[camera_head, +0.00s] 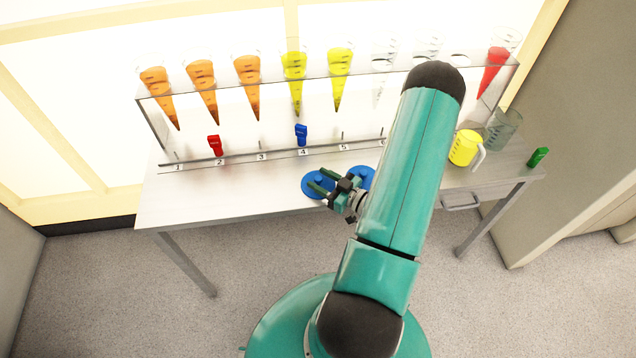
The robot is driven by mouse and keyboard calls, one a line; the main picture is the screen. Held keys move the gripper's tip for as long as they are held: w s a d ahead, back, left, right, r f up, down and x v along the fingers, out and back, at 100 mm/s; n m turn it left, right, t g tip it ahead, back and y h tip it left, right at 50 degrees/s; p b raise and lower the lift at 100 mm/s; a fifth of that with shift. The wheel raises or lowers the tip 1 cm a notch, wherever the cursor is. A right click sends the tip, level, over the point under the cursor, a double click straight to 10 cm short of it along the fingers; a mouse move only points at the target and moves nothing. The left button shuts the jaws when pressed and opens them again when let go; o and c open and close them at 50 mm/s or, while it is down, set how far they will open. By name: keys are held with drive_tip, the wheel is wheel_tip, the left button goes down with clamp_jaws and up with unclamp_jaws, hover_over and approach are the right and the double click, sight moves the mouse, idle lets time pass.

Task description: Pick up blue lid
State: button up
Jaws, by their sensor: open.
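Two round blue lids lie flat on the metal table. The left blue lid (310,190) has a small raised knob in its middle. The right blue lid (368,174) is partly hidden behind my gripper and arm. My gripper (318,180) is open, with its two green fingers pointing left over the left blue lid, near its knob. I cannot tell how high the fingers are above the lid or whether they touch it. Nothing shows held between the fingers.
A clear rack (150,118) holds several cones of orange, yellow and red juice behind numbered spots. A red clip (215,145) and a blue clip (301,135) stand at its base. A yellow jug (463,148), a grey beaker (503,129) and a green clip (538,157) are right. The table's left (220,196) is clear.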

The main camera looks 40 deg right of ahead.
drive_tip(key=shift+x, duration=0.8)
clamp_jaws()
drive_tip(key=shift+r, duration=0.15)
